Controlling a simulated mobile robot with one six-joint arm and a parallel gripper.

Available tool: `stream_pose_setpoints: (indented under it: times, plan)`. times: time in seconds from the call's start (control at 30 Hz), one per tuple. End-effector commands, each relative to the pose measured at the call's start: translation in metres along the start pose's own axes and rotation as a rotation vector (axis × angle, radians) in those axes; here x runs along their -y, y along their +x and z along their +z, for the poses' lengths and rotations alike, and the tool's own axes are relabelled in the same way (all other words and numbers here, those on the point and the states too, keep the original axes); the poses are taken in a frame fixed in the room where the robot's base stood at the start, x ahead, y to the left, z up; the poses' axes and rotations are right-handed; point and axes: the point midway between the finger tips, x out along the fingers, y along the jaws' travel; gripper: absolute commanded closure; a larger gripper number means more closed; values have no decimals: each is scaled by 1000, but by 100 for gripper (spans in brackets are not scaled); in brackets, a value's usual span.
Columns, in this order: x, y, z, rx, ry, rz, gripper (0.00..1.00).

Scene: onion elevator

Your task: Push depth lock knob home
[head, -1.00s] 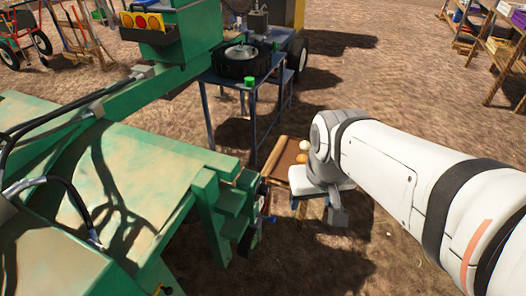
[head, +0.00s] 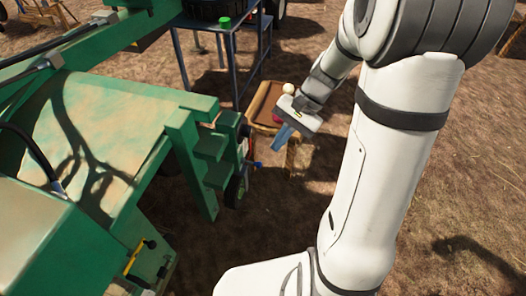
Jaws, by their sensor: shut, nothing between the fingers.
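The green machine (head: 90,110) fills the left side of the head view. On its stepped green end bracket (head: 210,145) are a small dark round part (head: 245,130) and a small blue-tipped part (head: 256,164). A yellow handle with a black end (head: 143,250) sits lower on the machine's near side. I cannot tell which of these is the depth lock knob, or how far in it sits. My gripper (head: 276,149) is shut and empty, pointing down and left just right of the bracket, apparently apart from it. My white wrist hides part of the crate behind.
A brown crate (head: 258,97) with a few round vegetables stands behind my gripper. A blue metal table (head: 231,60) with a green cup-like item (head: 225,22) stands at the back. Bare ground lies open in front.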

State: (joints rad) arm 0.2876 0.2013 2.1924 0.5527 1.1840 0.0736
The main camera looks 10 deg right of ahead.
Motion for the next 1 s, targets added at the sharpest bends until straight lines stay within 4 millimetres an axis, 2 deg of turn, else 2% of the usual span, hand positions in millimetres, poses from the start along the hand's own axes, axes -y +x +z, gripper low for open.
stream_pose_setpoints:
  times: [0.03,0.37,0.57,0.8,1.0]
  plan:
    - [-5,16,-20,37,48,-32,100]
    - [-17,73,-117,254,334,-283,100]
    - [-35,109,-180,377,498,-451,100]
    - [-70,155,-259,508,679,-670,100]
    - [-105,191,-317,598,805,-850,100]
